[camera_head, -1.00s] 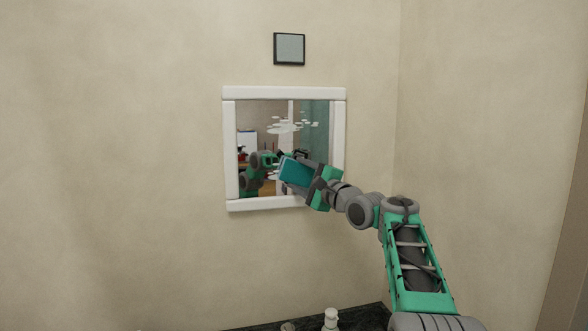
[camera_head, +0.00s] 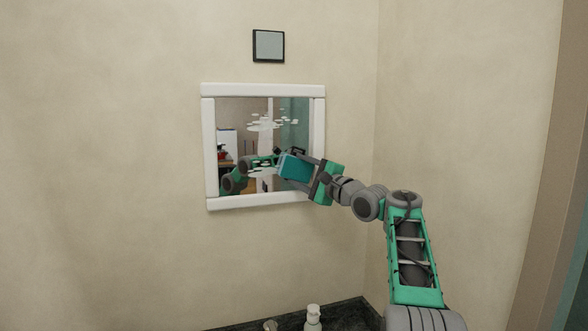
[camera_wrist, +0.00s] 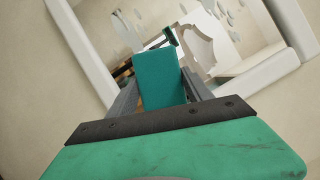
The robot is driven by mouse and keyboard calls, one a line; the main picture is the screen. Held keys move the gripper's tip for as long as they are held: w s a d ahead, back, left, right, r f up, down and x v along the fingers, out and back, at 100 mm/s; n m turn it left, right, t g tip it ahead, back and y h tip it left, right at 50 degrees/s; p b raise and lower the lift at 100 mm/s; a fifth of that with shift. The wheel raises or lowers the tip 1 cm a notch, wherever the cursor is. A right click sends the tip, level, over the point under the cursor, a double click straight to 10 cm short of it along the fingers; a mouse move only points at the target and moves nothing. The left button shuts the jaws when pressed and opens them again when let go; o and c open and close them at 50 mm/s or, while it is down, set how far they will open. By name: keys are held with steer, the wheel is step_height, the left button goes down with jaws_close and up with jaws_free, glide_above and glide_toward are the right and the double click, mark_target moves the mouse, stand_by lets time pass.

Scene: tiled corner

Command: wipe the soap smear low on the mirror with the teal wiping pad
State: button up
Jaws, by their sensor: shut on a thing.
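My gripper (camera_head: 297,167) is shut on the teal wiping pad (camera_head: 292,165), in front of the lower right part of the mirror (camera_head: 240,108). In the wrist view the pad (camera_wrist: 160,78) stands between the two grey fingers, its broad face towards the camera. I cannot tell whether the pad touches the glass. White patches of the low soap smear (camera_head: 265,171) show just left of the pad; the pad and gripper may hide part of it. Another white smear (camera_head: 268,122) lies higher on the glass.
A raised white frame (camera_head: 208,150) surrounds the mirror. A small dark-edged grey square (camera_head: 268,46) hangs above it. Below are a dark counter (camera_head: 345,313) and a white bottle (camera_head: 313,318). A wall corner lies right of the mirror. The glass reflects my arm and the room.

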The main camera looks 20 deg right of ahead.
mark_target(244, 170)
steer(key=shift+f+b, duration=0.15)
steer(key=shift+b, duration=0.5)
steer(key=shift+s+a, duration=0.15)
steer(key=shift+a, duration=0.45)
steer(key=shift+w+a+b, duration=0.2)
steer(key=shift+a+b, duration=0.45)
steer(key=shift+a, duration=1.95)
steer(key=shift+a+b, duration=0.65)
steer(key=shift+a, duration=3.2)
steer(key=shift+d, duration=0.1)
